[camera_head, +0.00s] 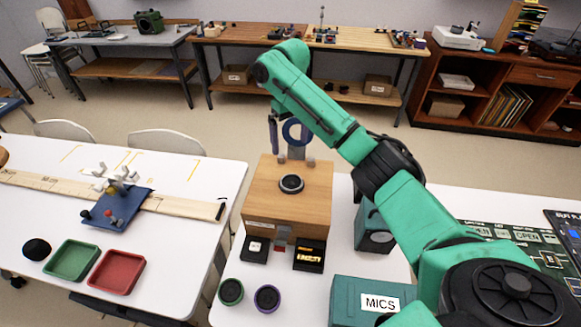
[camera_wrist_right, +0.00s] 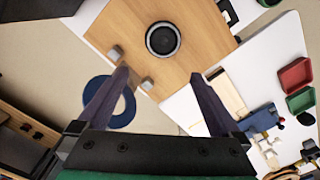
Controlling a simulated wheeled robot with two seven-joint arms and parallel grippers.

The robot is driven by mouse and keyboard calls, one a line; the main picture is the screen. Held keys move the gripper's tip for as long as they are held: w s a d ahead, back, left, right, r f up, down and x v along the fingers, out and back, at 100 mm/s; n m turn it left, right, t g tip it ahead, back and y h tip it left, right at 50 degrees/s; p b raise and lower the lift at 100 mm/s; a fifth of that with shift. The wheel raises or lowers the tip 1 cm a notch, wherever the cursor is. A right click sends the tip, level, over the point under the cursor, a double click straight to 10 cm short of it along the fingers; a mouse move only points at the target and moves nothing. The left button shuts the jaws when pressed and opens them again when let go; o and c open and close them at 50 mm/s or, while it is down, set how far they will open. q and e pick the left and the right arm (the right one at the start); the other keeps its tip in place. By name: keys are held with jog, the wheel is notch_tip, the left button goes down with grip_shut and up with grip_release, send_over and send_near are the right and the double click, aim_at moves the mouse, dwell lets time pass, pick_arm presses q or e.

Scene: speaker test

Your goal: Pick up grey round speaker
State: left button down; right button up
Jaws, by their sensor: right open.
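The grey round speaker (camera_head: 291,183), with a dark centre and a lighter rim, lies on top of a wooden box (camera_head: 262,206). It also shows in the right wrist view (camera_wrist_right: 163,38), near the top middle. My right gripper (camera_head: 287,149) hangs over the back edge of the box, behind the speaker in the head view. In the wrist view its two fingers (camera_wrist_right: 160,76) are wide apart with nothing held between them. The speaker lies beyond the fingertips, apart from them and unobstructed. My left gripper is not in view.
Two small grey blocks (camera_wrist_right: 115,52) sit near the box's back edge. A blue ring (camera_wrist_right: 108,104) shows behind one finger. Green-rimmed (camera_head: 231,291) and purple-rimmed (camera_head: 266,298) round pieces lie in front. A teal MICS box (camera_head: 345,291) stands right. Green and red trays (camera_head: 117,272) are left.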

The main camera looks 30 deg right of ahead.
jog(key=p, duration=0.2)
send_near(292, 181)
jog(key=shift+s+a+f, duration=0.45)
jog(key=f, duration=0.2)
jog(key=f+p, duration=0.1)
jog(key=f, duration=0.2)
jog(key=f+p, duration=0.1)
jog(key=f, duration=0.1)
jog(key=shift+w+d+f, duration=0.15)
jog(key=shift+w+d, duration=0.15)
jog(key=shift+d, duration=0.1)
jog(key=shift+f, duration=0.1)
jog(key=shift+c, duration=0.9)
jog(key=c, duration=1)
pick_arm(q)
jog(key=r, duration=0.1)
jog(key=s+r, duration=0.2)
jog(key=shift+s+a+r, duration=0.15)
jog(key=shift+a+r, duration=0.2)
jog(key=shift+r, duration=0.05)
pick_arm(e)
grip_shut()
